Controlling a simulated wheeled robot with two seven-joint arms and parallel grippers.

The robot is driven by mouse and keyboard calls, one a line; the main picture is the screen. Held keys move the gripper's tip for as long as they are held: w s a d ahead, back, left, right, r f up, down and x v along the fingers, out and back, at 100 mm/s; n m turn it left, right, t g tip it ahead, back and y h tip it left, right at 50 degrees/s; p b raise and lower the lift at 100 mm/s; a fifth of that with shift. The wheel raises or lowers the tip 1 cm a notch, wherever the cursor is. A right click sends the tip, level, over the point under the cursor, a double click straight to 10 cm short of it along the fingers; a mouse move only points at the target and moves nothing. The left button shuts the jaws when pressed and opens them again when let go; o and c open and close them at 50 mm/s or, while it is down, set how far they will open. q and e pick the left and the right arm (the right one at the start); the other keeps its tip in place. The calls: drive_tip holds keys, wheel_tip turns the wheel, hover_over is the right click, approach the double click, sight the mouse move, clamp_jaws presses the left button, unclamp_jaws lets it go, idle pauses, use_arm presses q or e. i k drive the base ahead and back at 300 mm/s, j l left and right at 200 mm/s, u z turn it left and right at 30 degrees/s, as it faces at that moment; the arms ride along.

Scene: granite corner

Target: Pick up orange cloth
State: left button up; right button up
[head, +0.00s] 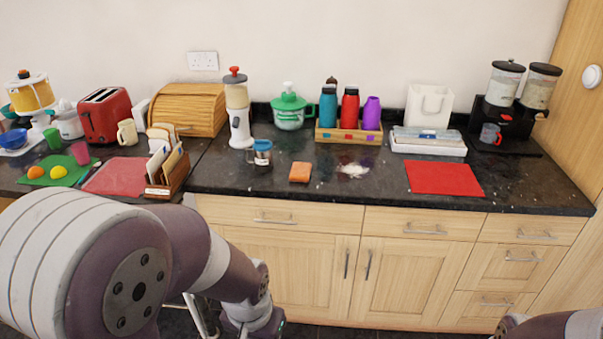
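The orange cloth (300,172) lies as a small folded rectangle on the black granite counter (400,191), near the middle of the head view. It is fully visible and nothing touches it. My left arm fills the lower left and reaches down in front of the cabinets. Its end is low, well below the counter edge and the cloth, and I cannot make out its fingers. Only a link of my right arm shows at the bottom right corner; its gripper is outside the view.
A red mat (444,177) is farther right. A wooden crate of bottles (348,133) stands behind. The counter in front of the cloth is clear.

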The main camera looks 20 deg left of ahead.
sight(300, 171)
drive_tip(key=i+u, duration=0.4)
drive_tip(key=i, duration=1.6)
